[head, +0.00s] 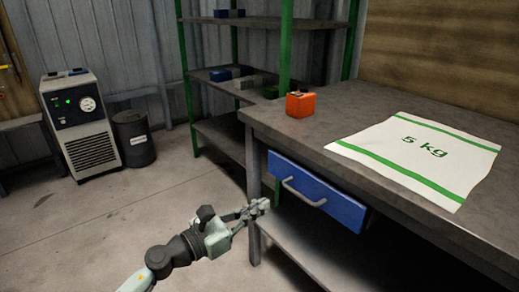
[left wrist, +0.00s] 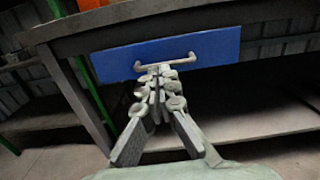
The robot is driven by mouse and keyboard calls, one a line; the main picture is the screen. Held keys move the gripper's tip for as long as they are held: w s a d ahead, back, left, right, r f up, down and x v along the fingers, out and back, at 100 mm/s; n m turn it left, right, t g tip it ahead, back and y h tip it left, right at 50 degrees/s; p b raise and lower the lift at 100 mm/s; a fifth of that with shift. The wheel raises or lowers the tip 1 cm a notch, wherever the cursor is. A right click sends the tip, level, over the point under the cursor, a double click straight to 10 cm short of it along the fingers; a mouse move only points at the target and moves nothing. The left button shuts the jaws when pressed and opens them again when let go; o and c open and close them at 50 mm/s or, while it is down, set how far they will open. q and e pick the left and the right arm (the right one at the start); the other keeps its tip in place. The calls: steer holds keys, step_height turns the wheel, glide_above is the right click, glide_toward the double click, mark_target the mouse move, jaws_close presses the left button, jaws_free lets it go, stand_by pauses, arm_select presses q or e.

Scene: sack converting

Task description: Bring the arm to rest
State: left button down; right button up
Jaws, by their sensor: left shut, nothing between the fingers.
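My left gripper (head: 256,208) is shut and empty in the head view, in front of the workbench's left leg and below the blue drawer (head: 340,203). The drawer front has a pale bar handle (head: 303,193). In the left wrist view my left gripper (left wrist: 160,72) has its fingers together. Its tips overlap the picture just below the drawer handle (left wrist: 165,62) on the blue drawer front (left wrist: 212,48). I cannot tell the exact gap to the handle there; in the head view they look apart. My right gripper is not in view.
The grey workbench (head: 345,108) carries an orange box (head: 300,103) and a flat white sack marked 5 kg (head: 420,150). A green-posted shelf (head: 225,130) with several small bins stands behind. A grey machine (head: 82,150) and a dark drum (head: 134,140) stand left. The floor at lower left is clear.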

arm_select(q)
steer(key=w+a+n+t+y+p, duration=0.1)
steer(key=w+a+n+t+y, duration=0.2)
steer(key=a+n+t+y, duration=1.05)
steer(key=s+a+f+n+g+y, duration=0.1)
steer(key=s+a+f+n+g, duration=0.2)
steer(key=a+f+n+g, duration=0.85)
steer(key=s+a+f+n+g+y+p, duration=0.1)
steer(key=s+a+f+n+g+y, duration=0.25)
steer(key=s+f+n, duration=0.7)
steer(key=s+f+n+g+h, duration=0.1)
steer(key=s+f+n+g, duration=0.1)
steer(key=s, duration=0.6)
steer(key=s+f+n+g+h, duration=0.1)
steer(key=s+f+n+g, duration=0.1)
steer(key=s+n+g, duration=0.2)
steer(key=s+n, duration=0.3)
steer(key=s, duration=0.1)
steer(key=shift+a+f+p, duration=0.15)
steer(key=shift+f+p, duration=0.2)
steer(key=shift+p, duration=0.05)
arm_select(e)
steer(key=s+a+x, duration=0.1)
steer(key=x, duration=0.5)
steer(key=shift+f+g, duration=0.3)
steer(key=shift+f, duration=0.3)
